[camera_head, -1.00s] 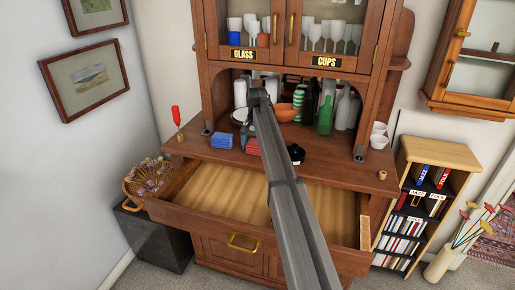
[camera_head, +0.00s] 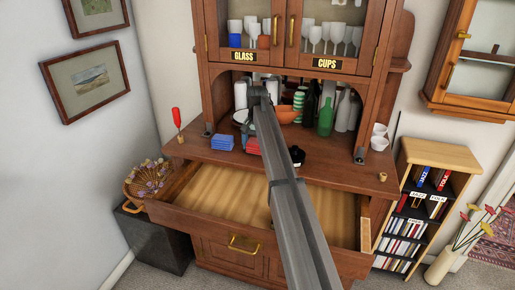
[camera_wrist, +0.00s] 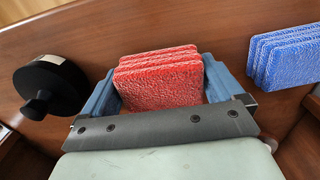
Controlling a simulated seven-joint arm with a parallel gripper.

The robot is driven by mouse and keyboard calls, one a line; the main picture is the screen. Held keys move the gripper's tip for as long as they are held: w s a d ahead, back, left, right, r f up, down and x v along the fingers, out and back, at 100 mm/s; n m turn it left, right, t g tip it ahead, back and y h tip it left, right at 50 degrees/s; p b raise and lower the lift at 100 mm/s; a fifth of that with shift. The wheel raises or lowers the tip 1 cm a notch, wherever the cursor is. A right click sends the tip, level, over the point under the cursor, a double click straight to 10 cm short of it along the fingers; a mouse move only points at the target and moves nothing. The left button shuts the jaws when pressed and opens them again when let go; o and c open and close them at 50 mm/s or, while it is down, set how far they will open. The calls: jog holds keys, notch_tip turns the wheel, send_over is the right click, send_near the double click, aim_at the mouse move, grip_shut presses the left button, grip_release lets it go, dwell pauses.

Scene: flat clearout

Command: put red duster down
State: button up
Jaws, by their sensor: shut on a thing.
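The red duster (camera_wrist: 160,78), a rough-textured stack of red layers, is between the two blue fingers of my gripper (camera_wrist: 162,72) in the wrist view. The fingers are shut on its two sides. In the head view the red duster (camera_head: 252,146) shows partly behind my arm, low over the sideboard top (camera_head: 330,168). I cannot tell whether its underside touches the wood. My gripper is largely hidden behind my arm in the head view.
A blue duster stack (camera_head: 223,142) lies to the left of the red one. A round black object (camera_head: 297,155) stands to the right. Bottles (camera_head: 325,115) and bowls (camera_head: 285,114) stand behind. The drawer (camera_head: 230,205) below is pulled open and looks empty.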

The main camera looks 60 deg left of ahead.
jog(key=r, duration=0.7)
jog(key=shift+s+d+r, duration=0.2)
jog(key=shift+s+r, duration=0.1)
send_over(231, 215)
notch_tip(231, 215, down, 12)
notch_tip(231, 215, down, 11)
jog(key=shift+d+r, duration=0.1)
jog(key=shift+r, duration=0.1)
jog(key=shift+f, duration=0.15)
jog(key=o, duration=0.7)
notch_tip(231, 215, up, 12)
jog(key=shift+r, duration=0.2)
